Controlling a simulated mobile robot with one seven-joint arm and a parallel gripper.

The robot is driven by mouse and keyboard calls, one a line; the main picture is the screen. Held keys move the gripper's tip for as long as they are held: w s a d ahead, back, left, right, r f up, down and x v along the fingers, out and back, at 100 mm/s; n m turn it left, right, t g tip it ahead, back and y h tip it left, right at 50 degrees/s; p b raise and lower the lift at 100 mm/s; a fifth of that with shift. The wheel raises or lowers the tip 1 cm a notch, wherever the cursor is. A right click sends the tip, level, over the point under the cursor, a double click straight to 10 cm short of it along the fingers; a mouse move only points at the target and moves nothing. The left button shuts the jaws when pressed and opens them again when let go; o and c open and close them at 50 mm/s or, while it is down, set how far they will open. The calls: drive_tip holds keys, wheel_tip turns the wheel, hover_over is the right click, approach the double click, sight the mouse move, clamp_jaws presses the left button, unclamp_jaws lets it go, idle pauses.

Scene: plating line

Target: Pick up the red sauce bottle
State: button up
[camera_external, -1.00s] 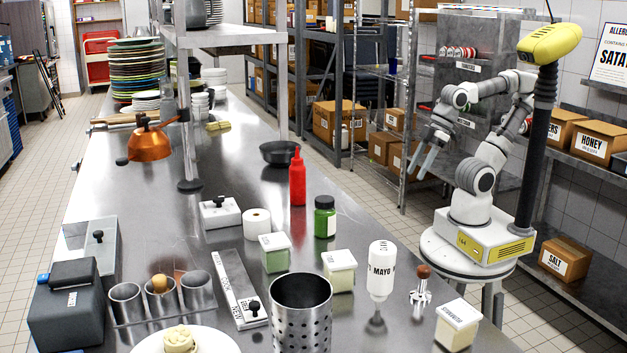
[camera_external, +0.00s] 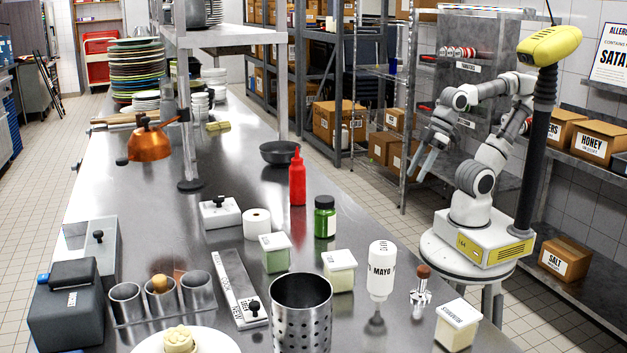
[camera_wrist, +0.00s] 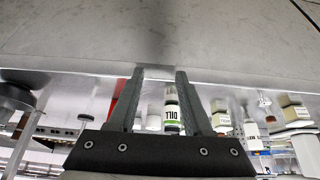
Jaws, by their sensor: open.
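The red sauce bottle (camera_external: 297,178) stands upright on the steel counter, behind the green-filled jar (camera_external: 325,216). In the wrist view a red shape (camera_wrist: 114,100), likely the bottle, is partly hidden behind the left finger. My gripper (camera_external: 428,162) is to the right of the bottle, held beyond the counter's right edge and clear of it. In the wrist view my gripper (camera_wrist: 160,75) has its two fingers apart, with nothing held between them.
A dark pan (camera_external: 280,153) sits behind the bottle. A white squeeze bottle (camera_external: 380,270), lidded tubs (camera_external: 339,271) and a perforated steel cylinder (camera_external: 301,315) stand nearer the front. A shelf post (camera_external: 188,120) rises left of the bottle. The counter (camera_external: 240,165) around it is mostly bare.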

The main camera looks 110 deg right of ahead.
drive_tip(key=shift+o, duration=0.3)
drive_tip(key=o, duration=0.4)
